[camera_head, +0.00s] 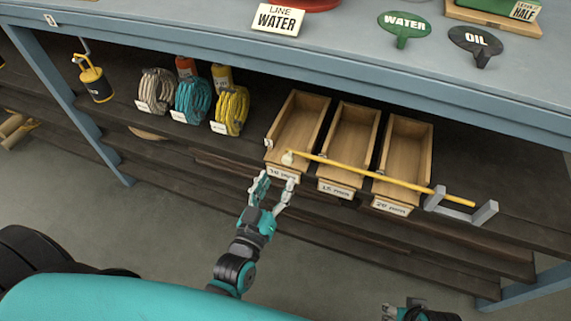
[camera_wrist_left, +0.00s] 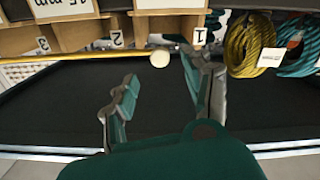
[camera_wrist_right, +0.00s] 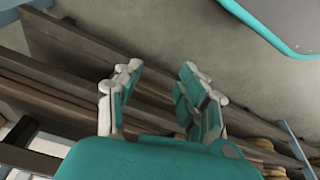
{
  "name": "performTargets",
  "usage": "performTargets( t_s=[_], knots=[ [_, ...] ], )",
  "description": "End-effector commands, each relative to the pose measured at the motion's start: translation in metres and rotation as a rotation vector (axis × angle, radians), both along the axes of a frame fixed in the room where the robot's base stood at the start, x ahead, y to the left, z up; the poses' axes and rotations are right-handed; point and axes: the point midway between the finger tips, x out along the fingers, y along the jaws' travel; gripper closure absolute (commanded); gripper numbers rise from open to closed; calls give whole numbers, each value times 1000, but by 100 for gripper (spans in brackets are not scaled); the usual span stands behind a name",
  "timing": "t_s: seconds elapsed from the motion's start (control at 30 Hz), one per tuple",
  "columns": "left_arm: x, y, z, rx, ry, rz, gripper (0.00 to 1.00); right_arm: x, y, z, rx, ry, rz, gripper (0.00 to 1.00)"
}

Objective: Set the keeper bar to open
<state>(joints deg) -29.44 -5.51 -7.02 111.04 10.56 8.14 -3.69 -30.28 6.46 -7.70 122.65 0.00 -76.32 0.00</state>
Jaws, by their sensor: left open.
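The keeper bar (camera_head: 380,178) is a thin yellow rod with a pale knob (camera_head: 288,157) at its left end. It runs across the fronts of three wooden bins to a grey bracket (camera_head: 484,213) at the right. My left gripper (camera_head: 276,180) is open and empty, just in front of and below the knob. In the left wrist view the knob (camera_wrist_left: 160,59) shows between and beyond the spread fingers, apart from them as far as I can tell. My right gripper (camera_wrist_right: 160,72) is open and empty, away from the bar, and mostly cut off at the bottom of the head view.
The wooden bins, left (camera_head: 299,120), middle (camera_head: 350,135) and right (camera_head: 404,150), look empty and carry labels in front. Coiled hoses (camera_head: 193,98) and a yellow-black can (camera_head: 95,84) stand left on the shelf. The blue-grey bench edge (camera_head: 330,62) overhangs the shelf.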

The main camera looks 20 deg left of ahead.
Motion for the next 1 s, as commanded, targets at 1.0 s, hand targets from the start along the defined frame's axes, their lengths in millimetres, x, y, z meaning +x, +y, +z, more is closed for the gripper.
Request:
performTargets(
  t_s=[1.0],
  knots=[
    [68, -2, 0, 0, 0, 0, 80, -4, -1, 34, 0, -18, -3, 60]
  ],
)
